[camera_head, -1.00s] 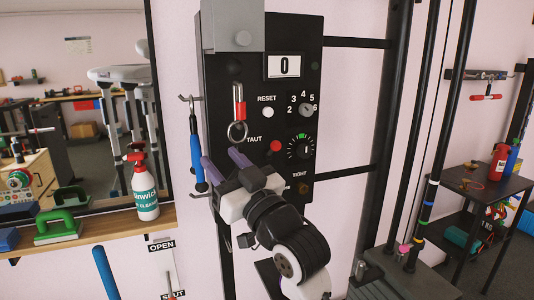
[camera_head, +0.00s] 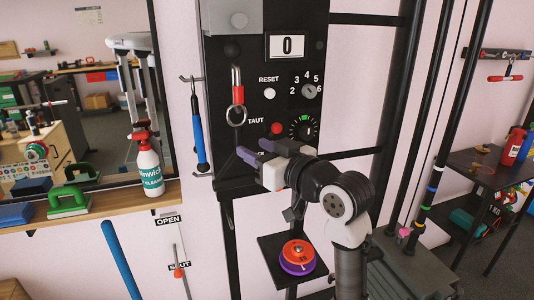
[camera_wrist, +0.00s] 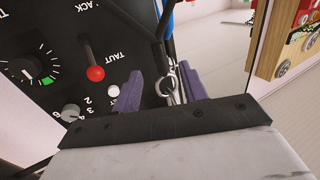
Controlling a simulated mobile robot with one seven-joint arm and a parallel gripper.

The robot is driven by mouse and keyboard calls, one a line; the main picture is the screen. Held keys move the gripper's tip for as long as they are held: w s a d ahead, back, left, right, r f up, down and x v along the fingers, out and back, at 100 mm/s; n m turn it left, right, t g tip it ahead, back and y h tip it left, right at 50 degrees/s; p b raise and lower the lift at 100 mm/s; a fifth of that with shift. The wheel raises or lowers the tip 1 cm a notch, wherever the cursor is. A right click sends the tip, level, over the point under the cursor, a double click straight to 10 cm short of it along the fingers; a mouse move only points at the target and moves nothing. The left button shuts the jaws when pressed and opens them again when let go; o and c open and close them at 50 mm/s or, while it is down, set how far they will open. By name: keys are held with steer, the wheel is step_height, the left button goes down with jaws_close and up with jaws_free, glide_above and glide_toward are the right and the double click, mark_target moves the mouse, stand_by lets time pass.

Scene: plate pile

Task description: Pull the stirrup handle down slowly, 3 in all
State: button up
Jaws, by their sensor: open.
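A snap hook with a red sleeve (camera_head: 238,92) hangs on the front of the black panel (camera_head: 222,60), with a steel ring (camera_head: 236,116) at its lower end. My gripper (camera_head: 262,148) is open, below and right of the ring, its purple fingers pointing left. In the wrist view the ring (camera_wrist: 166,84) shows between the fingers (camera_wrist: 160,88); whether they reach around it, I cannot tell. A handle with a blue grip (camera_head: 199,136) hangs on a hook left of the panel. A handle with a red grip (camera_head: 505,78) hangs on the right wall. The counter (camera_head: 287,46) reads 0.
A small black shelf (camera_head: 272,244) under my arm bears red and purple discs (camera_head: 298,256). A spray bottle (camera_head: 149,166) stands on the wooden ledge (camera_head: 110,207) at left. Black posts (camera_head: 420,110) rise right of the panel. A side table (camera_head: 480,180) stands at far right.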

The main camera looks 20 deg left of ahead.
mark_target(240, 141)
steer(key=shift+p+x, duration=0.35)
steer(key=shift+x, duration=3.15)
jaws_close()
